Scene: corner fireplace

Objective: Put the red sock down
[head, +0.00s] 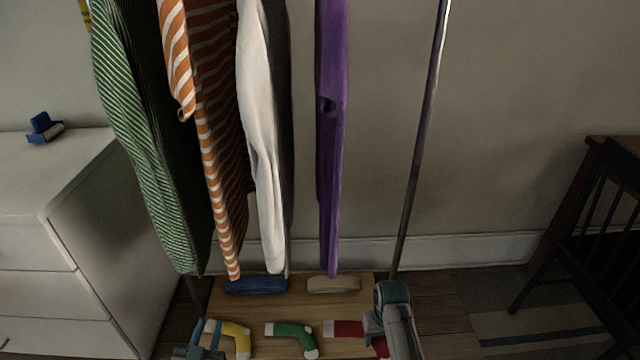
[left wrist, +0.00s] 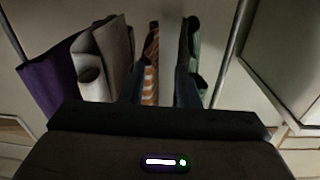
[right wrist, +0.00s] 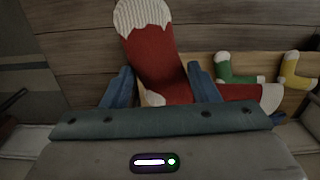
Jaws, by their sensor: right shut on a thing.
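The red sock (head: 348,328), with a pale cuff, heel and toe, is at the right end of the low wooden board (head: 290,312). My right gripper (head: 374,326) is shut on it near the heel. I cannot tell whether the sock touches the board. My left gripper (head: 207,332) is open and empty by the yellow sock; its spread fingers also show in the left wrist view (left wrist: 160,88).
A green sock (head: 290,333) and a yellow sock (head: 238,336) lie on the board. Behind them are a blue folded item (head: 257,285) and a beige one (head: 333,285). Clothes hang above. A metal post (head: 420,150) rises at right; a white dresser (head: 105,240) stands left.

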